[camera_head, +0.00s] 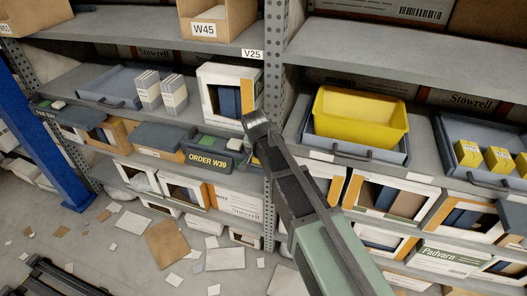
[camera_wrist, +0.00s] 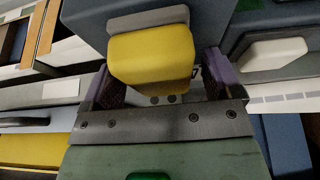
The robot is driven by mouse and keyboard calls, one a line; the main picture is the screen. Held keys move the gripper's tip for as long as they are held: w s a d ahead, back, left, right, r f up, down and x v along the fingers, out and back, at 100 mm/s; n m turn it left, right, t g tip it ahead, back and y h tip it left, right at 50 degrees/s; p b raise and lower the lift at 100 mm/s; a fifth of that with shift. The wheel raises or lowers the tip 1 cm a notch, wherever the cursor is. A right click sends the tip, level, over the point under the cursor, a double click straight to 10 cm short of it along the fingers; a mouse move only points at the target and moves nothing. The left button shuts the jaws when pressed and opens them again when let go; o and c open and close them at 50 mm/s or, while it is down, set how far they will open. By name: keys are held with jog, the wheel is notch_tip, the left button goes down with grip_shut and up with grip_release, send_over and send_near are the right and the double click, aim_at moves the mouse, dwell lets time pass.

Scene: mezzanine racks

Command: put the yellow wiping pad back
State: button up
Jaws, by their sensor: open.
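The yellow wiping pad (camera_wrist: 152,58) is in the middle of the wrist view, with a grey strip (camera_wrist: 148,20) along its far side. My gripper (camera_wrist: 162,78) is open, with one purple-grey finger on each side of the pad's near end. I cannot tell whether either finger touches the pad. In the head view my gripper (camera_head: 258,124) is at the rack post, beside the dark ORDER W39 tote (camera_head: 206,158). I cannot make out the pad in the head view; my arm may hide it.
A white pad-like block (camera_wrist: 270,54) lies to the right in the wrist view. A yellow bin (camera_head: 358,117) stands in a grey tray right of the post (camera_head: 276,100). A white box with blue contents (camera_head: 230,88) stands close behind my gripper. Cardboard sheets (camera_head: 167,245) litter the floor.

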jog(key=shift+r+p, duration=0.5)
jog(key=p+v, duration=1)
jog(key=v, duration=0.1)
jog(key=s+d+f+n+g+y, duration=0.1)
jog(key=s+d+n+g, duration=0.2)
jog(key=s+d, duration=1.4)
jog(key=d+g, duration=0.1)
jog(key=d, duration=0.2)
jog(key=shift+d, duration=0.2)
